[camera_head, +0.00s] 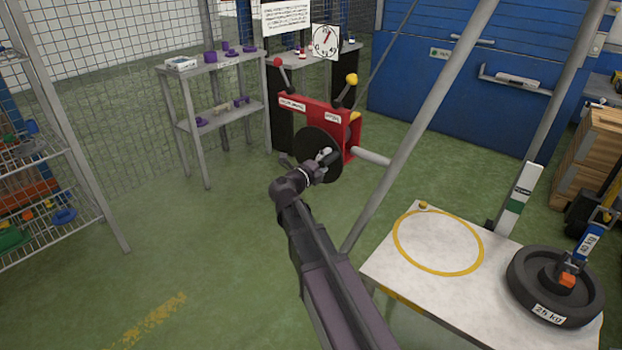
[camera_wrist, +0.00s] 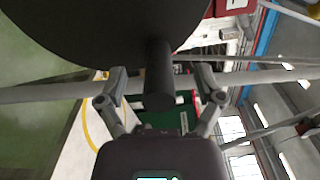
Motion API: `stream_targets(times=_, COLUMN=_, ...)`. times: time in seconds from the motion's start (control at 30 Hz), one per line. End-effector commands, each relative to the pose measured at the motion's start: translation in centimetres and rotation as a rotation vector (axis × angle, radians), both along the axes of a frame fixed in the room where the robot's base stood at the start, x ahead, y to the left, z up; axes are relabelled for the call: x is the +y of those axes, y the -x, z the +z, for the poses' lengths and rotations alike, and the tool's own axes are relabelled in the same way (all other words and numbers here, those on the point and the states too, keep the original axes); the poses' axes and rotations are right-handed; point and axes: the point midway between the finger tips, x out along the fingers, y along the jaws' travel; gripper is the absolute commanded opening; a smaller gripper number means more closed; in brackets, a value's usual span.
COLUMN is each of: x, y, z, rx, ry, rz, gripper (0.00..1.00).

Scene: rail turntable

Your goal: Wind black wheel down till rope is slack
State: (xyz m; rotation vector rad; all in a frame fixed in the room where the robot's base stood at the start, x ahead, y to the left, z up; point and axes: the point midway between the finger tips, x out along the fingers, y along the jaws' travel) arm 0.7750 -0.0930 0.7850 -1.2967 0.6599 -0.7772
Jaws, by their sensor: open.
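The black wheel (camera_head: 311,141) is a round disc on the front of a red winch box (camera_head: 322,119). In the wrist view the wheel (camera_wrist: 110,28) fills the top, and its dark cylindrical handle (camera_wrist: 158,78) sticks out towards me. My gripper (camera_head: 323,161) is at the wheel's lower right part. In the wrist view my gripper (camera_wrist: 160,82) is open, with one finger on each side of the handle and a gap to both. A black 25 kg weight (camera_head: 535,292) rests on a white table with a blue hook piece (camera_head: 590,238) above it. I cannot make out the rope.
The white table (camera_head: 395,262) at the lower right bears a yellow ring marking. A slanted grey post (camera_head: 425,115) stands right of the winch. The winch has a red-knobbed lever (camera_head: 278,62) and a yellow-knobbed lever (camera_head: 351,79). Green floor left is mostly clear.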

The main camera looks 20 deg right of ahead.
Motion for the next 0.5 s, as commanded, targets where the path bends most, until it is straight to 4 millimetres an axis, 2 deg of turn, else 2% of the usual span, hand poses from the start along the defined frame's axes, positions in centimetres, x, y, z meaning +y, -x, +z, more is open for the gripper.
stream_targets(times=0.5, x=2.1, y=1.6, z=0.0, rx=0.001, ry=-0.001, rz=0.000, gripper=0.86)
